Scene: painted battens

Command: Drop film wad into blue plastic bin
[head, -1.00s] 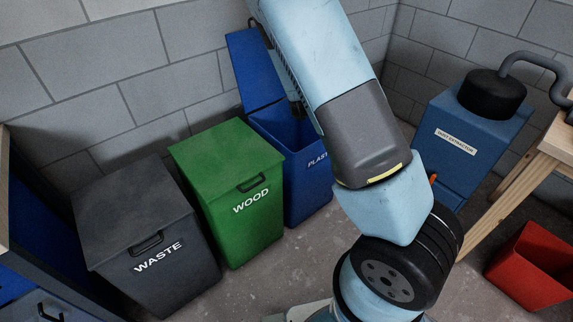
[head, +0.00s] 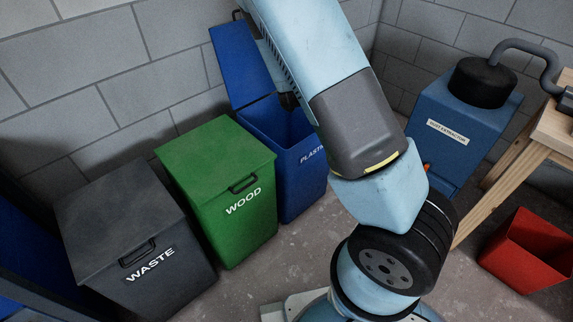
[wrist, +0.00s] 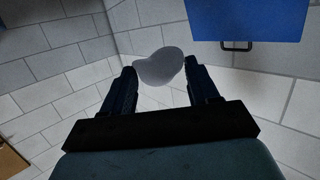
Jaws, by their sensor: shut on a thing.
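The blue plastic bin (head: 302,182) stands against the wall beside the green bin, with its lid (head: 241,66) raised and its dark inside showing. Its label is partly hidden by my arm. In the wrist view, my gripper (wrist: 160,75) is shut on the film wad (wrist: 158,66), a pale translucent lump held between the fingertips. The blue lid also shows in the wrist view (wrist: 262,18), at the upper right and apart from the wad. In the head view the fingertips and the wad are hidden behind my arm, which reaches over the right side of the bin.
A closed green wood bin (head: 222,190) and a closed dark grey waste bin (head: 135,240) stand to the left. A blue dust extractor (head: 447,130) with a hose, a wooden bench (head: 515,160) and an open red bin (head: 530,252) are on the right. Block walls close in behind.

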